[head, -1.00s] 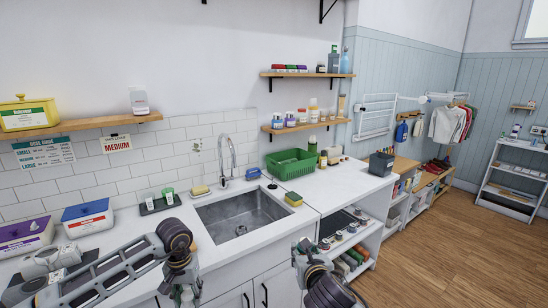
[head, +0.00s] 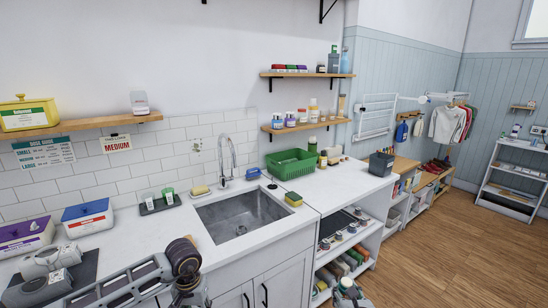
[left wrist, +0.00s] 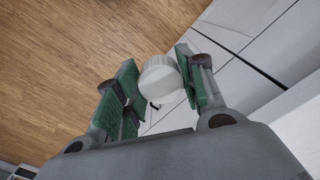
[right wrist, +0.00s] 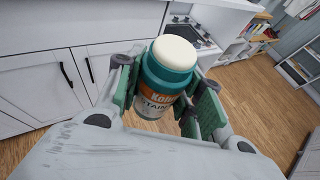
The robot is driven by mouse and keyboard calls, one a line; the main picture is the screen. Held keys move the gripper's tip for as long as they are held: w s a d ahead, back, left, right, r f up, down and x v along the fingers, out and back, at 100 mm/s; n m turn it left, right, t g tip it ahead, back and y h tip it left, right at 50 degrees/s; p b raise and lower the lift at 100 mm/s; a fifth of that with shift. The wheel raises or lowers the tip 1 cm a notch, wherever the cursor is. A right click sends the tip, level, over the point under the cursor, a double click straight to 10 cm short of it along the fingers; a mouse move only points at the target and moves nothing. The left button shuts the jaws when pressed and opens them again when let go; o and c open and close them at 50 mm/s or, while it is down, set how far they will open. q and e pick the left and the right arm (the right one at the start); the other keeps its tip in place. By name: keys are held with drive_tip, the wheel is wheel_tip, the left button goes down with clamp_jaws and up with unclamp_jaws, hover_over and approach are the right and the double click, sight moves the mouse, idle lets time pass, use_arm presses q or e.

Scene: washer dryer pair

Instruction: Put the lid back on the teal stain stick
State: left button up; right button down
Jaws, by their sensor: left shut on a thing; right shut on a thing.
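The teal stain stick (right wrist: 168,82) shows in the right wrist view, with a rounded off-white top bare of any lid and an orange and white label. My right gripper (right wrist: 165,92) is shut on its body, one green pad on each side. It stands roughly upright, slightly tilted. The white ribbed round lid (left wrist: 160,78) shows in the left wrist view, between the green pads of my left gripper (left wrist: 155,85), which is shut on it. The lid and stick are apart, each in its own gripper. In the head view my right gripper (head: 348,292) is at the bottom edge.
The counter (head: 130,228) has a sink (head: 243,222) with a faucet (head: 228,155). A green basket (head: 291,164) and a yellow sponge (head: 293,199) stand to its right. A dark tray (head: 160,203) lies left of the sink. White cabinet fronts (right wrist: 60,75) are beside the right gripper; the wooden floor is open.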

use_arm(q)
drive_tip(key=shift+s+d+f, duration=0.25)
drive_tip(key=shift+s+f, duration=0.1)
drive_tip(key=shift+f, duration=0.05)
use_arm(e)
drive_tip(key=s+d+f, duration=0.1)
drive_tip(key=s+f, duration=0.3)
drive_tip(key=f, duration=0.2)
drive_tip(key=shift+s, duration=0.15)
drive_tip(key=shift+r, duration=0.15)
drive_tip(key=a+r+n+g+y, duration=0.1)
drive_tip(key=a+r+n+y, duration=0.3)
drive_tip(key=a, duration=0.4)
drive_tip(key=w+a+r+n+g+y, duration=0.1)
drive_tip(key=a+r+n+g+y, duration=0.1)
drive_tip(key=a+r+n+y, duration=0.2)
drive_tip(key=shift+w+a+r+y, duration=0.2)
drive_tip(key=shift+a+r+y, duration=0.2)
drive_tip(key=shift+a+r, duration=1.3)
drive_tip(key=shift+a+f, duration=0.25)
